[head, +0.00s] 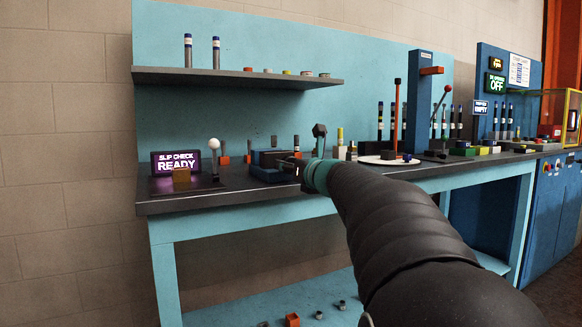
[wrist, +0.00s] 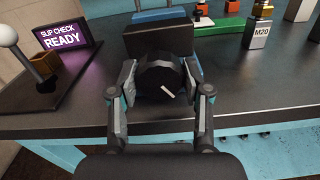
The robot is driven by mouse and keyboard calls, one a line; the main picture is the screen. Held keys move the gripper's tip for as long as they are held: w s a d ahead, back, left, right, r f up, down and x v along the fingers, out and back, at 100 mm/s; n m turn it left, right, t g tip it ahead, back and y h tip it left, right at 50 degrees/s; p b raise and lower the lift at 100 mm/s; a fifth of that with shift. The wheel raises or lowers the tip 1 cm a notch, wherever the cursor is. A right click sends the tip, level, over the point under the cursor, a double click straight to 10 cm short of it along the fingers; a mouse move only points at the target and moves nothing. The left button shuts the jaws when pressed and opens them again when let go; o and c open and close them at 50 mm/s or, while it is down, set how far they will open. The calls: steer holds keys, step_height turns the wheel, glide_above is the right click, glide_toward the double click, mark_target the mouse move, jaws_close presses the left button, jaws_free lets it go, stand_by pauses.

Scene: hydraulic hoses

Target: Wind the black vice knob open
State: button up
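The black vice knob (wrist: 155,78) is round and faces the wrist camera, with a short white mark slanting on its lower right. My gripper (wrist: 160,80) has one finger at each side of the knob, and both fingers look closed against it. Behind the knob stands the vice's dark block (wrist: 158,42), with blue parts beyond it. In the head view the small blue vice (head: 266,174) sits on the bench near its front edge. My gripper (head: 299,168) reaches it from the right. The knob is hard to make out there.
Left of the vice, a lit "SLIP CHECK READY" sign (head: 176,162) and a white-balled lever (head: 214,145) stand on a dark plate. An M20 block (wrist: 258,32) stands to the right. A shelf (head: 235,77) hangs above.

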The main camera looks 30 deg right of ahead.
steer(key=shift+f+n+b, duration=0.2)
steer(key=shift+n+b, duration=0.55)
steer(key=shift+n, duration=0.05)
steer(key=shift+r+n+b, duration=0.2)
steer(key=shift+n+b, duration=0.15)
steer(key=shift+n, duration=0.45)
steer(key=o, duration=1.2)
steer(key=shift+c, duration=0.2)
steer(key=s, duration=1.2)
steer(key=shift+d, duration=0.2)
